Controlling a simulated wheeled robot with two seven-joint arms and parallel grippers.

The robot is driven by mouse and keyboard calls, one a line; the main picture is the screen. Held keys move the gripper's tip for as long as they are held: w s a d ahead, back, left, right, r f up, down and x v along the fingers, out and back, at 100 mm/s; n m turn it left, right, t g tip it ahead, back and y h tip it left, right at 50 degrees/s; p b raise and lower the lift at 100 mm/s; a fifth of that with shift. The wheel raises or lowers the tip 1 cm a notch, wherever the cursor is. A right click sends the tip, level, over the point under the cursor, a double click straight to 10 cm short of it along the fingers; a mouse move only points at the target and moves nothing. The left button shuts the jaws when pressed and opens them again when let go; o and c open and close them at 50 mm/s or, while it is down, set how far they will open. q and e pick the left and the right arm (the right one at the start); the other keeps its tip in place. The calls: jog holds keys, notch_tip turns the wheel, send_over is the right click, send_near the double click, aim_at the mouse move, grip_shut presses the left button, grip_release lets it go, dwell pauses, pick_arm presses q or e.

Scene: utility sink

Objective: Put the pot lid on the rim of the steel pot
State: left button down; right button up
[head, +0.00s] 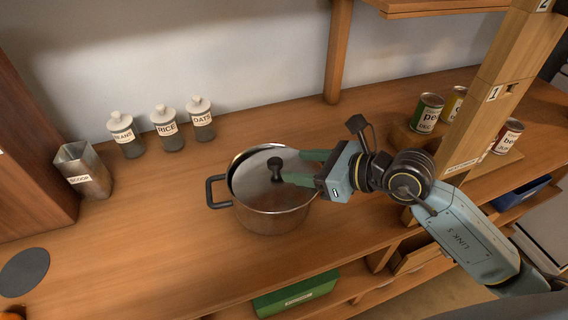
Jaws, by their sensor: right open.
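The steel pot (270,218) stands on the wooden counter, with a dark handle on its left side. The pot lid (255,172) is over the pot's mouth, its dark knob (275,166) facing up. The lid looks slightly tilted; I cannot tell whether its edge sits evenly on the rim all round. My right gripper (292,166) comes from the right with its green fingers spread. Its fingertips are close to the knob's right side; I cannot tell whether the lower one touches it. My left gripper is out of view.
Jars labelled beans (124,138), rice (169,132) and oats (201,120) stand at the back left, beside a metal scoop holder (84,172). Several cans (427,113) and a wooden post (487,100) are at the right.

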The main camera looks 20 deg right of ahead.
jog(key=v, duration=0.5)
jog(key=shift+s+d+r, duration=0.1)
jog(key=shift+d, duration=0.1)
